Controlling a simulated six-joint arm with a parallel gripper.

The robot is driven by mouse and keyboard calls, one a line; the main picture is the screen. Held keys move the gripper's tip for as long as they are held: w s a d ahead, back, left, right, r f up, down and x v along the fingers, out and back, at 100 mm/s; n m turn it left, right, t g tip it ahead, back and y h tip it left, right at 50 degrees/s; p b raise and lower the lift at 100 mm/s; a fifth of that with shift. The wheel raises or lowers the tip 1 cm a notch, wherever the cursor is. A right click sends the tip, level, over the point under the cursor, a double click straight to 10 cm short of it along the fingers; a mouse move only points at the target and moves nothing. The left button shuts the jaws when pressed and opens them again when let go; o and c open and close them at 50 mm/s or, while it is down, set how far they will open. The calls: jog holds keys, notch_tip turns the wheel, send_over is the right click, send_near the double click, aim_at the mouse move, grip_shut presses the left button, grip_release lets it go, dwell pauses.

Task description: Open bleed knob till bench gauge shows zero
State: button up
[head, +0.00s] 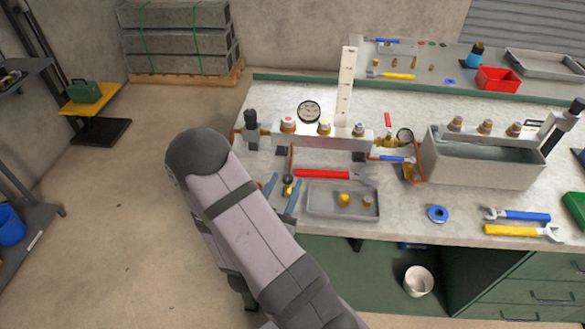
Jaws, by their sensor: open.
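My gripper (285,187) shows as two blue-grey fingers, parted, just beyond my large arm link. A small dark round knob (288,180) with a brass part shows between or just behind the fingers, below a copper pipe from the manifold (345,136). It looks like the bleed knob; I cannot tell whether the fingers touch it.
A red-handled tool (322,174) lies behind a grey tray (320,207) with brass fittings. A grey water trough (480,165) stands to the right. Blue (525,215) and yellow (515,231) wrenches and a blue tape roll (437,213) lie near the front edge.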

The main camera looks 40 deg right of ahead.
aim_at(289, 175)
jog(key=shift+p+x, duration=1)
jog(key=shift+x, duration=2.45)
grip_shut()
jog(key=c, duration=1.1)
grip_release()
jog(key=shift+f+n+t+y, duration=0.1)
jog(key=shift+n+t+y, duration=0.3)
jog(key=shift+t, duration=0.1)
jog(key=shift+o, duration=0.2)
jog(key=shift+w+a+n+t+y+b, duration=0.15)
jog(key=shift+n+t+y+b, duration=0.25)
jog(key=shift+n+t+y, duration=0.2)
jog(key=shift+w+a+n+t+y+b, duration=0.1)
jog(key=shift+w+n+t+y+b, duration=0.05)
jog(key=shift+n+t+y+b, duration=0.4)
jog(key=shift+w+a+n+t+y+b, duration=0.15)
jog(key=shift+a+n+t+y+b, duration=0.1)
jog(key=shift+n+t+y, duration=0.7)
jog(key=shift+w+a+n+t+y+b, duration=0.25)
jog(key=shift+n+t+y, duration=0.3)
jog(key=shift+y, duration=0.55)
